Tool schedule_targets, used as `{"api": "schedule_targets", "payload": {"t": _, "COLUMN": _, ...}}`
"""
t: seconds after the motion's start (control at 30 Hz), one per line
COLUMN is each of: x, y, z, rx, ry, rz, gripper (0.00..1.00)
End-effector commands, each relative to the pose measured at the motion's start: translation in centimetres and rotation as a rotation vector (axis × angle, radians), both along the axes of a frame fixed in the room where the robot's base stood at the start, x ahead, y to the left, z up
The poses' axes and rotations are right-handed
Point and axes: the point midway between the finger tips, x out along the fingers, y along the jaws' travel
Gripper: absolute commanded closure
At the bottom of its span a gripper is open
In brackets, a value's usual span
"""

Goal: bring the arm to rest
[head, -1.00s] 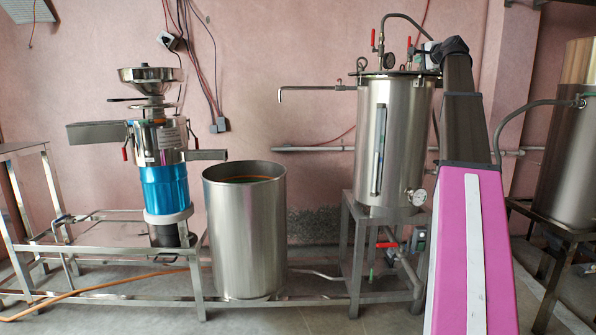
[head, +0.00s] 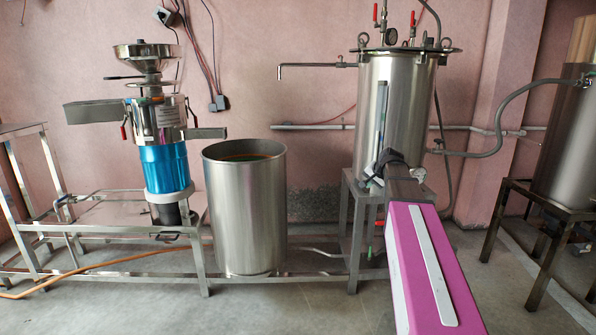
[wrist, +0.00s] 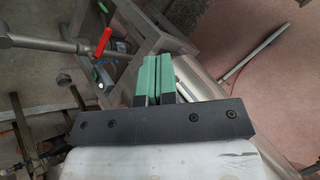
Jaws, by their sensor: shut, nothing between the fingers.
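My arm reaches forward at the lower right of the head view, with its pink link (head: 430,265) in front. The fingers are hidden behind the arm in that view. In the wrist view my gripper (wrist: 159,75) shows two green fingertips side by side, closed together with nothing between them. A metal stand and a red-handled valve (wrist: 104,42) lie beyond the fingers in the wrist view. The arm's far end overlaps the lower part of the steel cooking tank (head: 400,110) in the head view. I cannot tell whether it touches it.
An open steel drum (head: 245,215) stands left of the arm. A grinder with a blue motor (head: 165,170) is farther left on a steel frame. Another tank (head: 565,150) on a dark stand (head: 540,215) is at the right.

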Motion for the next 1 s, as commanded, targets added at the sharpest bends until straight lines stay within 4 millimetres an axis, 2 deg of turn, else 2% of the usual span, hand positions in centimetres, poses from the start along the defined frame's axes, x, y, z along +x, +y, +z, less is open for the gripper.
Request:
{"api": "schedule_targets", "payload": {"t": 0.03, "x": -2.0, "y": 1.2, "z": -2.7, "rx": -0.028, "ry": 0.037, "rz": 0.031, "gripper": 1.00}}
{"api": "schedule_targets", "payload": {"t": 0.2, "x": -6.9, "y": 3.9, "z": -10.0, "rx": -0.127, "ry": 0.144, "rz": 0.134, "gripper": 1.00}}
{"api": "schedule_targets", "payload": {"t": 0.37, "x": -12.3, "y": 6.0, "z": -16.0, "rx": -0.215, "ry": 0.246, "rz": 0.240, "gripper": 1.00}}
{"api": "schedule_targets", "payload": {"t": 0.5, "x": -17.3, "y": 7.6, "z": -20.6, "rx": -0.291, "ry": 0.334, "rz": 0.339, "gripper": 1.00}}
{"api": "schedule_targets", "payload": {"t": 0.7, "x": -24.4, "y": 9.1, "z": -25.7, "rx": -0.387, "ry": 0.452, "rz": 0.479, "gripper": 1.00}}
{"api": "schedule_targets", "payload": {"t": 0.8, "x": -27.0, "y": 9.5, "z": -27.2, "rx": -0.422, "ry": 0.495, "rz": 0.533, "gripper": 1.00}}
{"api": "schedule_targets", "payload": {"t": 0.9, "x": -28.6, "y": 9.7, "z": -28.2, "rx": -0.444, "ry": 0.523, "rz": 0.568, "gripper": 1.00}}
{"api": "schedule_targets", "payload": {"t": 1.0, "x": -29.3, "y": 9.7, "z": -28.6, "rx": -0.457, "ry": 0.535, "rz": 0.586, "gripper": 1.00}}
